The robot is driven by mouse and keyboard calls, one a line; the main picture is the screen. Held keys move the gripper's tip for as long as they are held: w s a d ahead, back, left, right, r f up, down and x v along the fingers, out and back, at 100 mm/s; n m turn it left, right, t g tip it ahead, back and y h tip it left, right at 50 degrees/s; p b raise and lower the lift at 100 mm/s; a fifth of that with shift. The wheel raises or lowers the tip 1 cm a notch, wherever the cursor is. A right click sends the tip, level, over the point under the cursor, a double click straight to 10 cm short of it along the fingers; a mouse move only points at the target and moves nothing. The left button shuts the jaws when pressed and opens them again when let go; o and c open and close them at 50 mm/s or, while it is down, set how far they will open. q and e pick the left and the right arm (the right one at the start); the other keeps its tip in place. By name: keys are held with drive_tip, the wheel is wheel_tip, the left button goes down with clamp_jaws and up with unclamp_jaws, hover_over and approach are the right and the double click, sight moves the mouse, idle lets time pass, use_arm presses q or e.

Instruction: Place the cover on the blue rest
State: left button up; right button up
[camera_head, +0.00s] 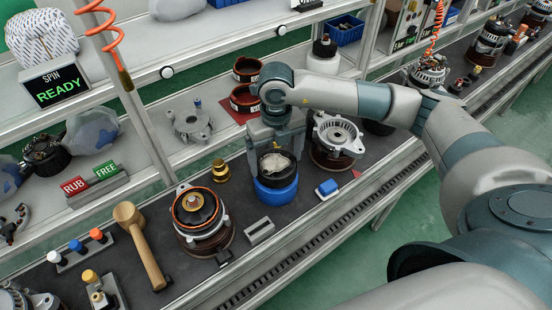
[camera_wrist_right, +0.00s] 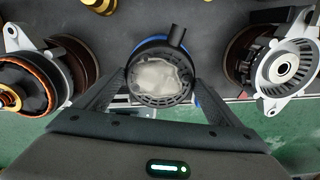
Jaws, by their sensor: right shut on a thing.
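The cover (camera_head: 276,164) is a dark round cap, with a pale, crumpled-looking patch on its upper face. My right gripper (camera_head: 275,158) is shut on it, one finger on each side. The blue rest (camera_head: 275,190) is a round blue block on the dark bench, directly below the cover. The cover looks to be on or just above the rest; I cannot tell if they touch. In the right wrist view the cover (camera_wrist_right: 160,78) sits between the fingertips (camera_wrist_right: 160,88), with a short dark stub at its upper right. A sliver of blue shows behind it. My left gripper is not in view.
A stator assembly (camera_head: 201,214) stands left of the rest, a silver housing (camera_head: 336,139) to its right. A brass piece (camera_head: 220,171), a grey slotted block (camera_head: 259,232), a blue-topped block (camera_head: 328,188) and a mallet (camera_head: 140,245) lie nearby. A shelf post (camera_head: 140,122) rises behind.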

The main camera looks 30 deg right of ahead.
drive_tip(key=shift+f, duration=0.75)
drive_tip(key=shift+f, duration=0.1)
drive_tip(key=o, duration=0.9)
